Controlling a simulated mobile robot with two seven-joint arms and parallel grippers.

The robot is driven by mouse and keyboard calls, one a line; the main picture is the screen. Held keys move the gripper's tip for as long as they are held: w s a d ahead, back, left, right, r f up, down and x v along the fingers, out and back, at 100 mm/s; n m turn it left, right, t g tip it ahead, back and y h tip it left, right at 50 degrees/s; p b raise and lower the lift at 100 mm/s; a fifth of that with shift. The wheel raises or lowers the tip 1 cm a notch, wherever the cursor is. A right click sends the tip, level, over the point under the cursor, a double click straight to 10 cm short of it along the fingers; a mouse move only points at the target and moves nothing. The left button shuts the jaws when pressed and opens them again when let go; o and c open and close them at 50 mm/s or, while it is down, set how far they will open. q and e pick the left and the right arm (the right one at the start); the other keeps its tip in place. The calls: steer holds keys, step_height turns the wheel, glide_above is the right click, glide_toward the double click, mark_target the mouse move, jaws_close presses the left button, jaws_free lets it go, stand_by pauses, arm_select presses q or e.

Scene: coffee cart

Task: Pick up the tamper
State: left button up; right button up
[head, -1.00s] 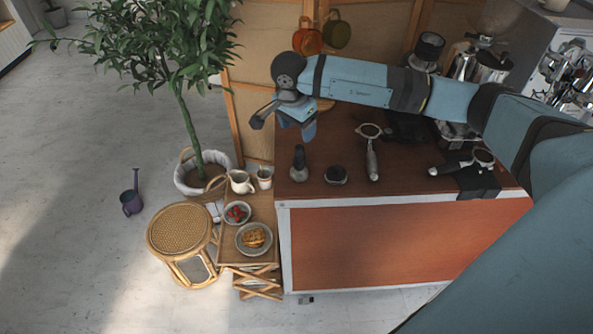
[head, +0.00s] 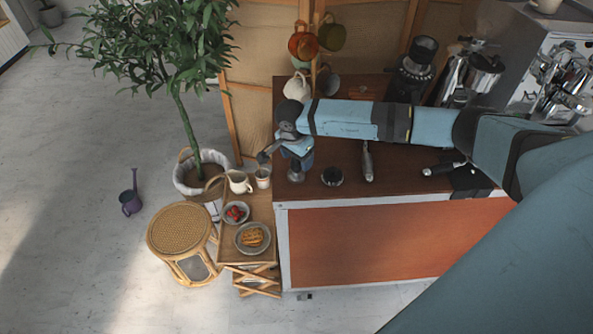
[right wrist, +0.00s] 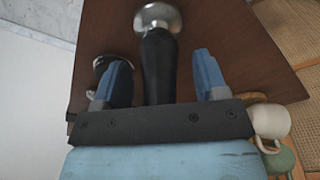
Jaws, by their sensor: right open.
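The tamper has a black handle and a round metal base. In the right wrist view the tamper (right wrist: 159,65) lies between my open fingers, its metal base toward the top. In the head view the tamper (head: 296,175) is near the left front of the brown counter (head: 420,190), mostly hidden by my right gripper (head: 283,164). My right gripper, also in the right wrist view (right wrist: 160,72), is open with a finger on each side of the handle. A gap shows on both sides of the handle. My left gripper is not in view.
A round dark tool (head: 332,176) stands just right of the tamper. Portafilters, one with its handle (head: 368,162) showing, lie further right. A grinder (head: 412,72) and an espresso machine (head: 555,75) stand behind.

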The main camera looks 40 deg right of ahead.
steer(key=shift+c, duration=0.4)
steer(key=c, duration=1)
steer(key=shift+o, duration=0.2)
